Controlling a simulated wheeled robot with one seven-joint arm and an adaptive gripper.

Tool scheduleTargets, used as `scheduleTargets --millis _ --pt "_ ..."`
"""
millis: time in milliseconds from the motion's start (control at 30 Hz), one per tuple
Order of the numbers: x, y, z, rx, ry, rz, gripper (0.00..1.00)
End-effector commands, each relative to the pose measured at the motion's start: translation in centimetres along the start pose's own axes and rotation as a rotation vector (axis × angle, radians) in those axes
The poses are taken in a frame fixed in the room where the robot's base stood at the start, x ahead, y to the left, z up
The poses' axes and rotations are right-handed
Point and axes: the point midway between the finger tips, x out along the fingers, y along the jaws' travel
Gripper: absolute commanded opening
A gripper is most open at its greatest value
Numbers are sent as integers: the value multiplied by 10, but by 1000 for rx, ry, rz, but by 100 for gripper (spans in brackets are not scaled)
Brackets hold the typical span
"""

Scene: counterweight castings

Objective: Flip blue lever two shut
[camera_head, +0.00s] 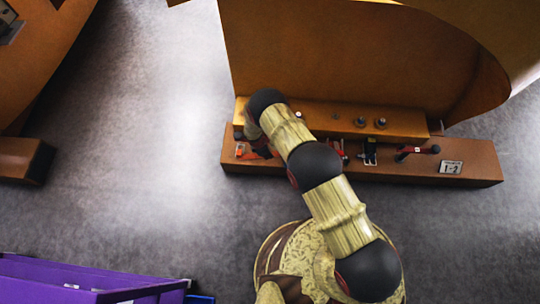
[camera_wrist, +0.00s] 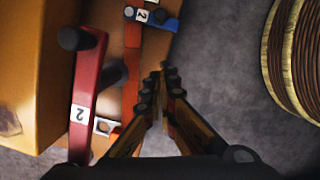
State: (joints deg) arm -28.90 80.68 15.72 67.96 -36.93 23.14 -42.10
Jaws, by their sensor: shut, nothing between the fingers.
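In the wrist view a blue piece with a white label 2 (camera_wrist: 160,17) shows at the top, with a grey round end at its left. My gripper (camera_wrist: 160,76) is shut and empty below it, fingertips apart from the blue piece. I cannot tell whether both are the same lever. My gripper is largely hidden by my arm in the head view, near the ledge's left end.
A red lever labelled 2 (camera_wrist: 88,92) with a dark knob stands left of my gripper in the wrist view. Another red lever (camera_head: 416,150) and a 1-2 plate (camera_head: 451,167) are at the ledge's right. A purple container (camera_head: 60,270) is at lower left. Grey floor is open.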

Motion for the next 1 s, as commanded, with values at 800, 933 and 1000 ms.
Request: scheduleTargets --millis 800,933,1000 --pt "82 0 39 1 0 1 0" --pt "82 0 39 1 0 1 0" --pt "82 0 39 0 0 1 0"
